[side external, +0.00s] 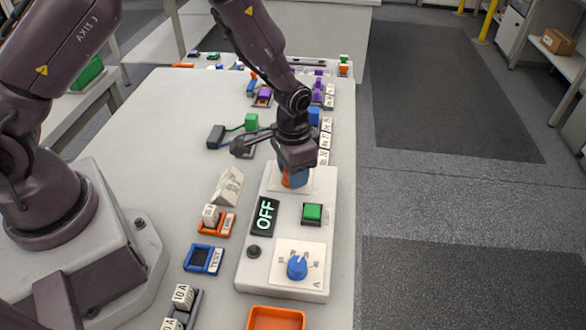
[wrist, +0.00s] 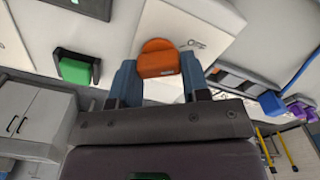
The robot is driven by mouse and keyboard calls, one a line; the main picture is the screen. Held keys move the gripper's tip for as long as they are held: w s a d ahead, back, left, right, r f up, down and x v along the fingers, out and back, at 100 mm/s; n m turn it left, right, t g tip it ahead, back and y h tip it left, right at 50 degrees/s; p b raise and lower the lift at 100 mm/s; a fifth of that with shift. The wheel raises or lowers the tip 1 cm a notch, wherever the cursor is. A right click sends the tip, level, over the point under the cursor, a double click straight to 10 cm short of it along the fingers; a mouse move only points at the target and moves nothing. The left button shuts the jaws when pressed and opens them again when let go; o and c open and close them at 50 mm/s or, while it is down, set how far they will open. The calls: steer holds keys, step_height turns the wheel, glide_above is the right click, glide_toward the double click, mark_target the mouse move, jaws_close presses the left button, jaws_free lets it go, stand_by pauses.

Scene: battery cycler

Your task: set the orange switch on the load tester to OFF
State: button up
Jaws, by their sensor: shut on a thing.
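The load tester (side external: 251,276) is a white box on the table in the side external view. Its dark display (side external: 265,215) reads OFF. The orange switch (wrist: 157,63) stands on a white plate (wrist: 205,22) at the tester's far end. In the wrist view it sits between the blue fingers of my gripper (wrist: 158,66), which is shut on it. In the side external view my gripper (side external: 295,178) points down over the switch and hides most of it.
The tester also carries a green button (side external: 312,212), a blue knob (side external: 297,267) and a small black button (side external: 254,251). Orange and blue holders (side external: 204,259) stand to its left. An orange tray (side external: 276,318) lies in front. A row of labelled blocks lies behind.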

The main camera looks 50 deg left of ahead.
steer(key=shift+n, duration=0.8)
steer(key=o, duration=0.9)
step_height(320, 180, up, 13)
